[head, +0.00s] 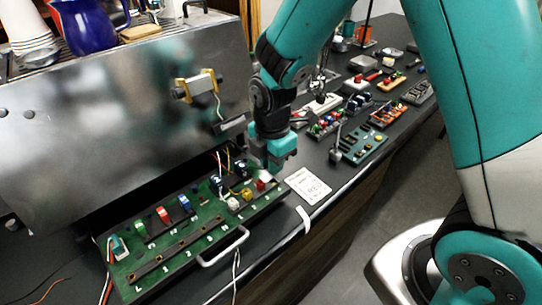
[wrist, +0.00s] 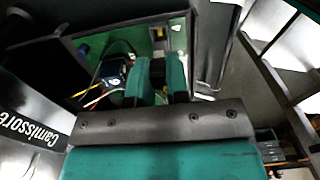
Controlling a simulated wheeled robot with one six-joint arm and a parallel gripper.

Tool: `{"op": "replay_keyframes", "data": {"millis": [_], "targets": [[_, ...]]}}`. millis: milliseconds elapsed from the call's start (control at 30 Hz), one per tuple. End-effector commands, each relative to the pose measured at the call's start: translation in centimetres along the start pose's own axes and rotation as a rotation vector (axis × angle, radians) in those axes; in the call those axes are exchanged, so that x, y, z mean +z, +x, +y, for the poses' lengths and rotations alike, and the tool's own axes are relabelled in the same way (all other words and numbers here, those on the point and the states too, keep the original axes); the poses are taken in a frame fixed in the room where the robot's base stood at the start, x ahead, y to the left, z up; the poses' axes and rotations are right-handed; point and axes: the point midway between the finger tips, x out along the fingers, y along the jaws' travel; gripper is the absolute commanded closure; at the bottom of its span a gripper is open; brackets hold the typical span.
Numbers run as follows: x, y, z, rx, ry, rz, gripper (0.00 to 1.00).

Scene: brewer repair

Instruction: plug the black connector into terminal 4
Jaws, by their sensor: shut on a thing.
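The green board (head: 130,285) lies on the bench in front of the metal machine. It carries a row of dark terminal sockets (head: 183,247) with white number marks too small to read surely. Green (head: 140,228), red (head: 163,214) and blue (head: 184,202) connectors stand behind that row. My gripper (head: 270,170) is low over the board's far right end, near a small red block (head: 262,184). In the wrist view, my gripper (wrist: 158,76) is shut on a small dark thing, mostly hidden between the fingers. I cannot make out clearly whether it is the black connector.
The metal machine (head: 90,120) rises close behind the board. Loose wires (head: 225,163) and dark modules (head: 243,170) are near my gripper; a module with wires shows in the wrist view (wrist: 112,72). A handle (head: 225,250) sticks out in front. More boards (head: 360,145) lie at right.

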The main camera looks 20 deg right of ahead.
Motion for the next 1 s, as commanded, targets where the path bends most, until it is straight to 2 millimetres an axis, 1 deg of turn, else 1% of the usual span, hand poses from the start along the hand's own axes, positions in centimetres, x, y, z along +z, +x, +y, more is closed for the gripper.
{"op": "replay_keyframes", "data": {"millis": [33,333,400,1000], "targets": [[0.0,0.7,0.0,0.000,0.000,0.000,1.00],[0.1,3.3,0.0,0.001,0.005,0.000,1.00],[0.2,2.7,0.0,0.002,0.005,0.000,1.00],[0.5,2.9,-0.1,0.001,0.007,0.000,1.00]]}}
